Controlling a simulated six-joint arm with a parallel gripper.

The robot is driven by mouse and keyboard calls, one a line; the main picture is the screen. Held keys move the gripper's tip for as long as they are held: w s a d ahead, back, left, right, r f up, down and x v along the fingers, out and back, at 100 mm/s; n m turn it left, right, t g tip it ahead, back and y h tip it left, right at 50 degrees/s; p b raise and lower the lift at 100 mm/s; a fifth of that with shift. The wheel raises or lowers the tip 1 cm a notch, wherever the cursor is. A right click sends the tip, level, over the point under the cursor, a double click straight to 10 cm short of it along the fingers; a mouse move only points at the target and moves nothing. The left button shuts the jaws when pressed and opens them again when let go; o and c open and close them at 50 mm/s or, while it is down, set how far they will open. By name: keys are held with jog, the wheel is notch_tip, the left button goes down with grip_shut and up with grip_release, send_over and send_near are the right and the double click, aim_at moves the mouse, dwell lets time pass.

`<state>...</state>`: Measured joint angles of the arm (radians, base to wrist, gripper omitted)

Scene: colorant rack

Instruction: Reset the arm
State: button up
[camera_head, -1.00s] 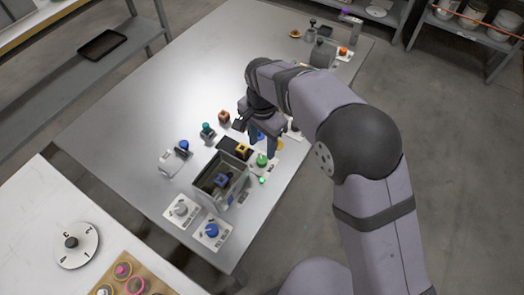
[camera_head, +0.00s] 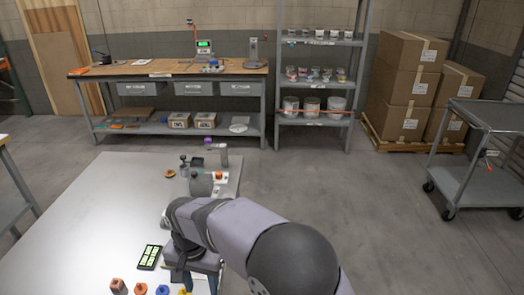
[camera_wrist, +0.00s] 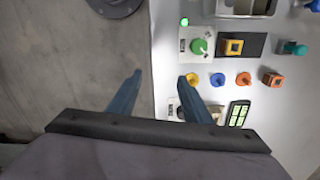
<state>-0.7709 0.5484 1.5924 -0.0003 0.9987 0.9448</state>
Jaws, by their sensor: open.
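My gripper (camera_wrist: 158,85) is open and empty in the wrist view. Its two blue fingers are spread, one over the grey floor and one over the table's edge. In the head view my gripper (camera_head: 198,284) is at the bottom, over the near right part of the grey table (camera_head: 95,215), with its fingertips cut off by the frame. In the wrist view a green knob (camera_wrist: 198,47), a yellow knob (camera_wrist: 193,80), a blue knob (camera_wrist: 217,79) and an orange knob (camera_wrist: 243,79) lie beyond the fingers.
A black device with lit keys (camera_head: 149,257) lies left of my gripper. Small equipment (camera_head: 201,184) stands at the table's far end. A workbench (camera_head: 165,69), a shelf rack (camera_head: 316,83), stacked boxes (camera_head: 405,85) and a cart (camera_head: 475,160) stand beyond. Floor right of the table is clear.

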jog(key=s+d+r+n, duration=0.1)
jog(key=d+r, duration=0.1)
jog(key=d, duration=1.9)
jog(key=s+d+f+n, duration=0.1)
jog(key=s+d+f, duration=0.1)
jog(key=s+d, duration=0.8)
jog(key=shift+d+f, duration=0.15)
jog(key=shift+d, duration=0.45)
